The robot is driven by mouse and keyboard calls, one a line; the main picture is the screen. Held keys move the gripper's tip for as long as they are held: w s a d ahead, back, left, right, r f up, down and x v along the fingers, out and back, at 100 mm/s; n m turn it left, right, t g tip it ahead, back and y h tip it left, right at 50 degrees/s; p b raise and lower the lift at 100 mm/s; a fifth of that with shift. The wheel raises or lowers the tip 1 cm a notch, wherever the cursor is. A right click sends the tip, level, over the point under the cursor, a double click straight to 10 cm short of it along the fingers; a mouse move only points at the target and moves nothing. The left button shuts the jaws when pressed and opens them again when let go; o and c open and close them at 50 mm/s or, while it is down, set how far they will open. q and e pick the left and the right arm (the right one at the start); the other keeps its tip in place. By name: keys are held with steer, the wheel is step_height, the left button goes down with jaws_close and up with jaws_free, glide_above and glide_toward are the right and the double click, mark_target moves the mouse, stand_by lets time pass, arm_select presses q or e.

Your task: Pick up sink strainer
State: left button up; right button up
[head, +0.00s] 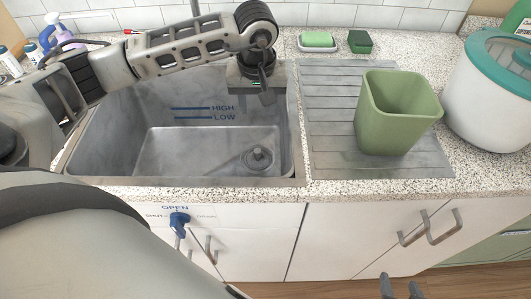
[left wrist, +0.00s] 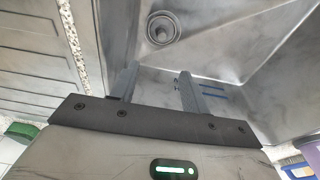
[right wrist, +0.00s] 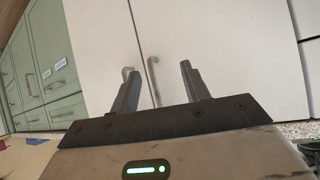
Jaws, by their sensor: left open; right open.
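The sink strainer (head: 257,158) is a round grey metal piece with a raised knob, set in the drain at the right of the basin floor. It also shows in the left wrist view (left wrist: 162,28), beyond my fingertips. My left gripper (head: 265,88) is open and empty, pointing down over the back right of the sink (head: 190,110), above and behind the strainer and apart from it. My right gripper (head: 401,285) is open and empty, low in front of the cabinet doors; in the right wrist view its fingers (right wrist: 158,85) face the white doors.
A green bin (head: 395,120) stands on the ribbed drainboard right of the sink. A white pot with a teal lid (head: 490,90) stands at the far right. Soap (head: 318,40) and a sponge (head: 360,41) sit behind. Bottles (head: 55,35) stand at the back left.

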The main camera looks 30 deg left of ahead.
arm_select(q)
steer(key=b, duration=0.3)
glide_toward(257, 150)
steer(key=f, duration=0.5)
steer(key=w+f, duration=0.1)
steer(key=f, duration=0.2)
steer(key=shift+a+f, duration=0.15)
steer(key=shift+a, duration=0.15)
jaws_close()
